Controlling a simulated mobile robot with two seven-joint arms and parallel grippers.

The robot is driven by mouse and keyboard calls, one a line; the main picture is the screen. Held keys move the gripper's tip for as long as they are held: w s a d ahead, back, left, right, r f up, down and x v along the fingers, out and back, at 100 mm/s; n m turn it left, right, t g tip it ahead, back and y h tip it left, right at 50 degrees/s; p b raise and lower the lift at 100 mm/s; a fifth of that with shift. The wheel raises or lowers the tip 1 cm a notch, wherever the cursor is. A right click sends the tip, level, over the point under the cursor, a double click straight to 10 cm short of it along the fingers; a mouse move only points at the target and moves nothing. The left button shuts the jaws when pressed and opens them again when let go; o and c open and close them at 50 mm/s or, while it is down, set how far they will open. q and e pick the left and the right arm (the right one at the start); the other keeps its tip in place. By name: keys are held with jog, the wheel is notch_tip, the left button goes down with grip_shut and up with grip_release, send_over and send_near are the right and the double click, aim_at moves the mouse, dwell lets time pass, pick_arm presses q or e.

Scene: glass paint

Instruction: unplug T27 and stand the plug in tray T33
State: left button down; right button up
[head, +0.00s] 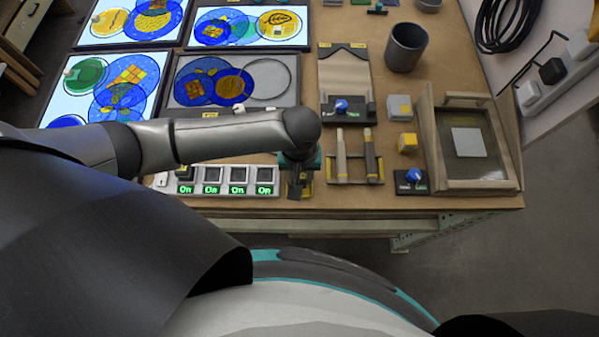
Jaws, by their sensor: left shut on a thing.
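My left gripper (299,186) points down at the table's front edge, just right of a row of lit switches. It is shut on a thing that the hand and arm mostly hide. A small dark piece with yellow marking shows around the fingertips; I cannot tell whether it is a tray or the held thing. At the far right, a white power strip (568,83) carries a black plug (551,70), a white plug (528,93) and another pale plug (580,45). The labels are too small to read, so T27 and T33 cannot be told apart. My right gripper is out of view.
The switch row (226,188) has green "On" displays. A wooden rack (355,179) holds upright tools to the right. Beyond stand a blue-knobbed unit (411,180), a framed tray (437,150) and a grey cup (406,47). Glass panels (125,92) fill the left.

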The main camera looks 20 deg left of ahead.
pick_arm(q)
jog(key=shift+f+p, duration=0.15)
jog(key=shift+p, duration=0.2)
dwell(0.3)
grip_release()
dwell(0.8)
jog(key=shift+a, duration=0.1)
jog(key=shift+r+p, duration=0.85)
jog(key=shift+p, duration=0.2)
notch_tip(320, 180, up, 3)
jog(key=p, duration=0.4)
jog(key=shift+r+p, duration=0.95)
jog(key=shift+r, duration=0.2)
